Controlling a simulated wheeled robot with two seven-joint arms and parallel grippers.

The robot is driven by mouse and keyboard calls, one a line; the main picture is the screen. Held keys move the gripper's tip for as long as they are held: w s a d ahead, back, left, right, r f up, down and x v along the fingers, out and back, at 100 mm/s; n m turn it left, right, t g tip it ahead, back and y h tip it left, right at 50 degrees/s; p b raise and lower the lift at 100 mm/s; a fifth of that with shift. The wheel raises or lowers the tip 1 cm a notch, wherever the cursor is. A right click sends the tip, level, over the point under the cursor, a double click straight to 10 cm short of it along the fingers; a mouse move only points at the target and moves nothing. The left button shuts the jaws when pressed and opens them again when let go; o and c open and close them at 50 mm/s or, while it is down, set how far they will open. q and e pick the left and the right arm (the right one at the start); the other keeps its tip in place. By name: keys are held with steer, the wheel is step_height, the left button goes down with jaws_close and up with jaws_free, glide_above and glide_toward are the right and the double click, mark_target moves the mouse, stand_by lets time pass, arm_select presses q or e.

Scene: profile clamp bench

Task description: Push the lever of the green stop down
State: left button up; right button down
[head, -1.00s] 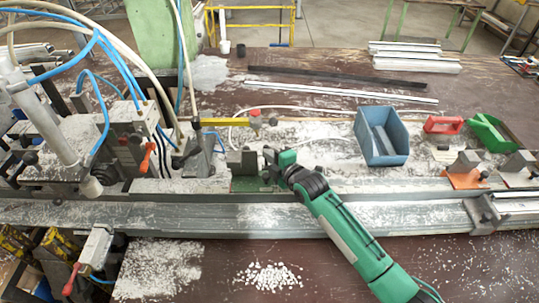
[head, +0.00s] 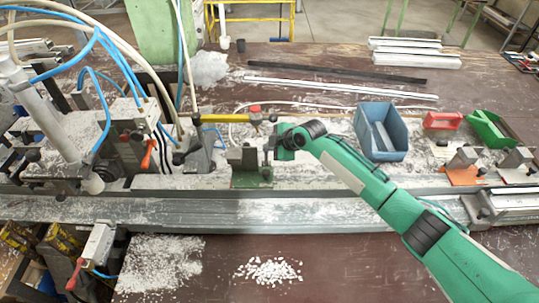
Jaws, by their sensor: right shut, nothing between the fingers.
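The green stop (head: 251,180) stands on the rail of the bench, with a grey block on its green base. My right gripper (head: 269,147) is just above and beside the stop's right end, with its arm reaching in from the lower right. Its fingers are shut and hold nothing. The stop's lever is hard to pick out beside the dark fingers, so I cannot tell its position or whether the fingers touch it. My left gripper is not in view.
The orange stop (head: 464,176) sits farther along the rail. A clamp machine with hoses and a red lever (head: 149,153) fills the left. White chips (head: 268,271) lie in front.

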mark_target(267, 157)
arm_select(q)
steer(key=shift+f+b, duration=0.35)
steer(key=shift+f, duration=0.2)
arm_select(e)
steer(key=shift+w+f, duration=0.15)
steer(key=shift+f, duration=0.15)
steer(key=shift+r, duration=0.15)
